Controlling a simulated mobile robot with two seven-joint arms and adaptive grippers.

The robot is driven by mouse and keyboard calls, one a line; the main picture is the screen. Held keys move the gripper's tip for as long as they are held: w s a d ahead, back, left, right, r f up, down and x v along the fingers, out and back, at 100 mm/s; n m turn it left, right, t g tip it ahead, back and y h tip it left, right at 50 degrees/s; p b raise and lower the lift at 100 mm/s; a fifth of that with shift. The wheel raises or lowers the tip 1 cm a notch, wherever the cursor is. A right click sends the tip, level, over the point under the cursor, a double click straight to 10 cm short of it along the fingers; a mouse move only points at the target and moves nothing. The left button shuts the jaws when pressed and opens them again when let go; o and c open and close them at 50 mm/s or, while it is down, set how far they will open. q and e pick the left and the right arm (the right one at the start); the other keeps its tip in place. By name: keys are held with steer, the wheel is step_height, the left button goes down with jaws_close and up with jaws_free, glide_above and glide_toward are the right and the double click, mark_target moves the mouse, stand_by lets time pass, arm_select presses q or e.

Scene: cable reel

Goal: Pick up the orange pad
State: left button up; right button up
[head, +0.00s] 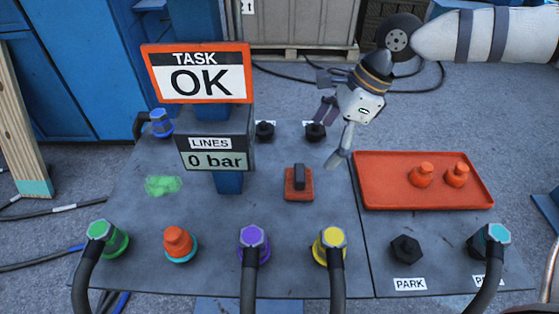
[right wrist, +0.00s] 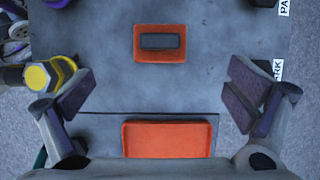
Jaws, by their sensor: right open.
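The orange pad (head: 299,193) is a small square block with a dark upright grip on top, lying on the grey bench top. In the right wrist view the orange pad (right wrist: 160,57) sits upper middle, ahead of the fingers, with its dark top facing the camera. My right gripper (head: 332,133) is open and empty, above the bench to the right of the pad in the head view. In the right wrist view its two fingers (right wrist: 162,94) are wide apart, and neither touches the pad. My left gripper is not in view.
An orange tray (head: 385,195) with two orange caps lies right of the pad. A yellow-topped connector (head: 331,240) and a purple one (head: 253,242) stand in front, with hoses. Black sockets (head: 264,131) stand behind. A post with a display sign (head: 216,154) rises left.

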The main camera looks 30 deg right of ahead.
mark_target(302, 172)
steer(key=b+x, duration=0.2)
steer(key=x, duration=0.4)
steer(key=shift+s, duration=0.15)
steer(key=b+x, duration=0.1)
steer(key=x, duration=0.5)
steer(key=shift+r, duration=0.1)
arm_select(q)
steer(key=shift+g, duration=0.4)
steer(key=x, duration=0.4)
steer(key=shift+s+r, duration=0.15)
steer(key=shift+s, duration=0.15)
arm_select(e)
steer(key=shift+w, duration=0.25)
steer(key=c, duration=1.3)
